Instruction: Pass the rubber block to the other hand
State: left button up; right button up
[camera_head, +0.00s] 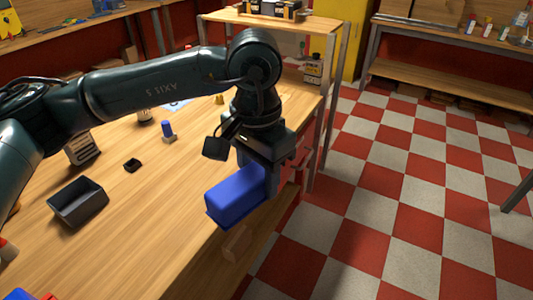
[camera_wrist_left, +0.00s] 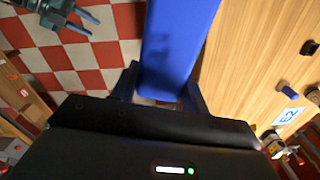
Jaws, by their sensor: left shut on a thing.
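The rubber block is a long blue block (camera_head: 235,196), held above the table's right edge in the head view. My left gripper (camera_head: 272,178) is shut on one end of it, and the rest sticks out to the left. In the left wrist view the block (camera_wrist_left: 178,40) runs up from between the fingers (camera_wrist_left: 160,95) and out of the top of the picture. My right gripper (camera_wrist_left: 82,22) shows at the top left of that view, over the checkered floor. Its two fingers are apart with nothing between them, and it does not touch the block.
The wooden table (camera_head: 130,225) holds a dark open bin (camera_head: 77,202), a small black box (camera_head: 132,165) and a blue-topped piece (camera_head: 168,130). A wooden block (camera_head: 237,243) is below the table's edge. The checkered floor (camera_head: 400,190) to the right is clear.

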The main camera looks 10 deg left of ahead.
aim_at(230, 180)
pick_arm(q)
jog(key=shift+s, duration=0.4)
jog(key=shift+s+f+m, duration=0.1)
jog(key=shift+m, duration=0.2)
jog(key=w+d+f+m, duration=0.4)
jog(key=s+a+r+n, duration=0.2)
jog(key=r, duration=0.1)
jog(key=s+a+r+n, duration=0.2)
jog(key=a+r+n, duration=0.1)
jog(key=s+a+r+n, duration=0.2)
jog(key=a, duration=0.1)
jog(key=shift+r, duration=0.4)
jog(key=shift+w+r+n, duration=0.1)
jog(key=shift+n, duration=0.3)
jog(key=w+d+n, duration=0.4)
jog(key=w+d, duration=0.3)
jog(key=d, duration=0.3)
jog(key=shift+w, duration=0.2)
